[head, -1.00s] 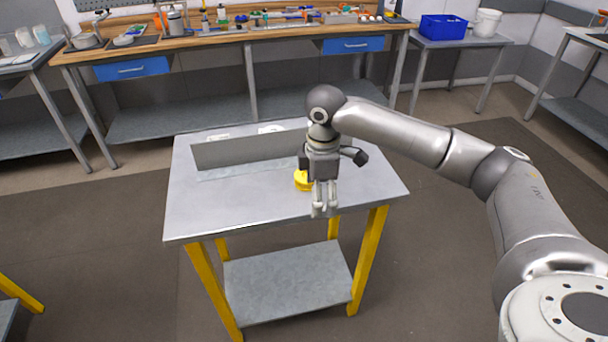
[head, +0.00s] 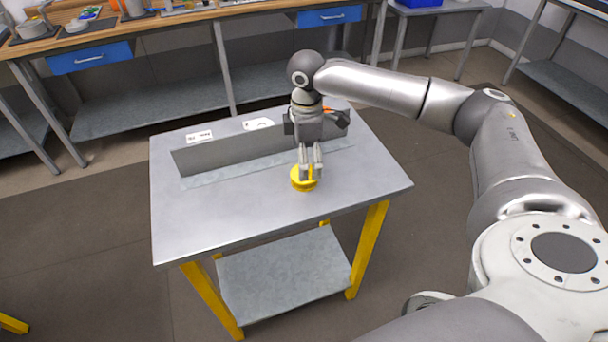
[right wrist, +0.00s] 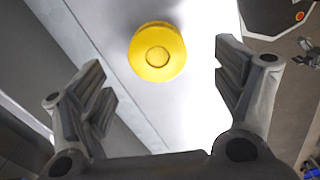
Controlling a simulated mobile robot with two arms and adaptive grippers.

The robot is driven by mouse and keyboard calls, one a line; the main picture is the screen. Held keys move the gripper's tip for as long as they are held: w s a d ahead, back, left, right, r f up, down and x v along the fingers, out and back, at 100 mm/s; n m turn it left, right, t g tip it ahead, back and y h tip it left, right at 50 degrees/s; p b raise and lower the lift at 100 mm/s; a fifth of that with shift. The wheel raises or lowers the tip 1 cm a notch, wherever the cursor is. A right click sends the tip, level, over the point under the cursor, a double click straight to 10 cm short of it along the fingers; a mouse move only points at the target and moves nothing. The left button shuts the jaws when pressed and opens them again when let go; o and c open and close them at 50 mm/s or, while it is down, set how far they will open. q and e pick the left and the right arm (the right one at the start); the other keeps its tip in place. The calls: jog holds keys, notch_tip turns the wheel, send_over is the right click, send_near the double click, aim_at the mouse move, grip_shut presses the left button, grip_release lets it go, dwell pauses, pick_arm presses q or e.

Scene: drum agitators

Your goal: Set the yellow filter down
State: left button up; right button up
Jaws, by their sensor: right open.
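The yellow filter (head: 304,184) is a round, flanged piece on the grey metal table, right of the table's middle. In the right wrist view the filter (right wrist: 157,52) shows as a yellow disc with a raised round centre. It lies beyond the fingertips and between their lines, apart from both fingers. My right gripper (head: 311,172) points down at the filter and covers part of it in the head view. In the right wrist view the right gripper (right wrist: 165,95) is open, with nothing between its fingers. My left gripper is in no view.
Two white labels (head: 199,136) lie behind that plate. The front and left of the tabletop are clear. A long workbench (head: 180,30) stands at the back.

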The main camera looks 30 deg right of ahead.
jog(key=shift+f, duration=0.35)
notch_tip(320, 180, down, 5)
jog(key=shift+w+p, duration=0.15)
jog(key=shift+p, duration=0.55)
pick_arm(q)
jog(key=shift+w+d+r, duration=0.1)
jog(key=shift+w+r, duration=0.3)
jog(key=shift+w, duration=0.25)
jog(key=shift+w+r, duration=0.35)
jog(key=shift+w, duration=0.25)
pick_arm(e)
jog(key=shift+f, duration=0.1)
jog(key=c, duration=0.8)
jog(key=shift+c, duration=1.1)
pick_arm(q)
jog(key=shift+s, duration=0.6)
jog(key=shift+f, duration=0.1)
